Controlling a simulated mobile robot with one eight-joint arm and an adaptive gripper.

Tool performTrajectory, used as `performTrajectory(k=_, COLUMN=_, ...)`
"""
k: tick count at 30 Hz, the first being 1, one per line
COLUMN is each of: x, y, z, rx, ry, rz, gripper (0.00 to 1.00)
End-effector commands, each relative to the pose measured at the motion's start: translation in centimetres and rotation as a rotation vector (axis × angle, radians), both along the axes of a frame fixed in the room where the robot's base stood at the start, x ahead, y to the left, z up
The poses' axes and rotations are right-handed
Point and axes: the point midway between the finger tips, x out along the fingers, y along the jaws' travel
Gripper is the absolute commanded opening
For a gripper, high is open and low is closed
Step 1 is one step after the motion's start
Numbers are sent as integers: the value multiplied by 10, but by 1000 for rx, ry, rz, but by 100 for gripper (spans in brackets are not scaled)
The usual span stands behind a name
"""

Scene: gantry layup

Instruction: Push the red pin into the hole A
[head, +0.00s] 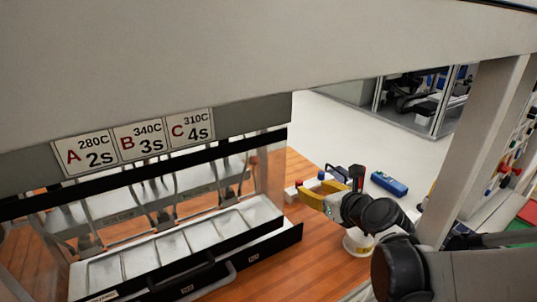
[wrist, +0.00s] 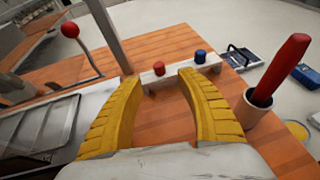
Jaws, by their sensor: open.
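A short red pin (wrist: 159,68) stands upright in a pale block (wrist: 180,73), left of a blue pin (wrist: 200,57), in the wrist view. In the head view the red pin (head: 299,183) is small, just beyond my gripper. My gripper (wrist: 160,78) has yellow fingers spread apart with nothing between them; the red pin is ahead of the gap. It also shows in the head view (head: 318,192), above the wooden table. Hole A cannot be made out; the sign with a red A (head: 84,153) hangs on the gantry at left.
A red-knobbed lever (wrist: 70,30) is at left. A row of pale plates (head: 170,245) lies in a tray under the gantry. A blue box (head: 389,183) lies farther back.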

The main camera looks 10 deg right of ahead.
Motion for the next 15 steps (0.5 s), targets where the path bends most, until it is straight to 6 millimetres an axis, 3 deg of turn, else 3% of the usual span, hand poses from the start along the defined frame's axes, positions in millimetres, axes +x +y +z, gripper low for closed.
performTrajectory(k=3, x=19, y=5, z=-10, rx=-2, ry=-1, rz=2, gripper=45)
performTrajectory(k=10, x=37, y=10, z=-16, rx=-4, ry=0, rz=3, gripper=45)
performTrajectory(k=15, x=62, y=18, z=-26, rx=-5, ry=0, rz=4, gripper=45)
